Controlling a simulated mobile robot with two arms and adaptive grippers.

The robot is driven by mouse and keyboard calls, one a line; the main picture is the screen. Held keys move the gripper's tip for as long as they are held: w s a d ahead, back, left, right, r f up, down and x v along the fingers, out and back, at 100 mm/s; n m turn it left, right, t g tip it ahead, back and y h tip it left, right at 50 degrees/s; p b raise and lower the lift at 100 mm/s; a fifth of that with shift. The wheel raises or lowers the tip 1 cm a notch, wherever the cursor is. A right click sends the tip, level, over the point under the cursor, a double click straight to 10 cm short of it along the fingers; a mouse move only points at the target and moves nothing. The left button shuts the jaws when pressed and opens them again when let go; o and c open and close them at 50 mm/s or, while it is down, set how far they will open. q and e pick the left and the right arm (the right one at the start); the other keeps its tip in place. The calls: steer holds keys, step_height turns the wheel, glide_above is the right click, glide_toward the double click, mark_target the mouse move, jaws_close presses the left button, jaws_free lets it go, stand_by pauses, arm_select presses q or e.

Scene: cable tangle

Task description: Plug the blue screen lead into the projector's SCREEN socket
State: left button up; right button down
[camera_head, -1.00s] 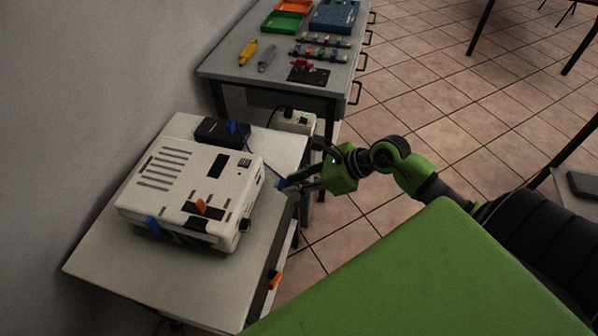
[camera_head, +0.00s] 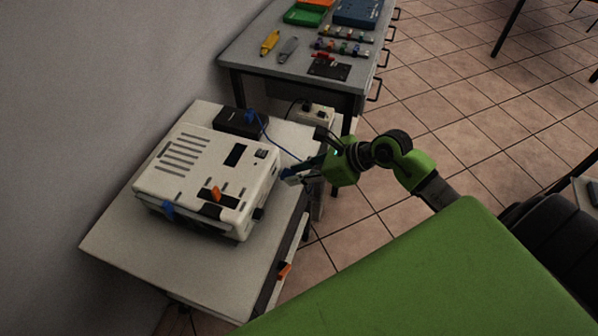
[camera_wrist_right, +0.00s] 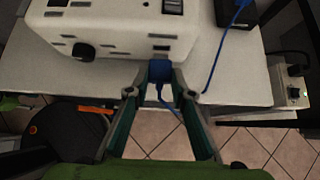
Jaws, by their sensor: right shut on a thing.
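The white projector (camera_head: 205,178) sits on a light table and fills the top of the right wrist view (camera_wrist_right: 118,22). My right gripper (camera_head: 289,176) is beside the projector's right-hand side, shut on the blue plug of the screen lead. In the right wrist view, the blue plug (camera_wrist_right: 159,70) sits between the fingertips, close to the projector's side wall; I cannot tell whether it touches. The blue lead (camera_head: 268,137) runs from a black box (camera_head: 239,121) to the plug. The SCREEN socket's label is not readable. My left gripper is not in view.
A white power block (camera_head: 313,112) with a lit green spot stands at the table's back corner. Behind is a grey bench (camera_head: 347,72) with tools and trays. An orange item (camera_head: 284,271) is at the table's front edge. Tiled floor lies open to the right.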

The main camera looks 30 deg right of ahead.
steer(key=shift+w+a, duration=0.75)
steer(key=shift+w, duration=0.05)
stand_by(0.9)
steer(key=c, duration=1.7)
jaws_free()
steer(key=v, duration=1.2)
steer(key=shift+a, duration=0.1)
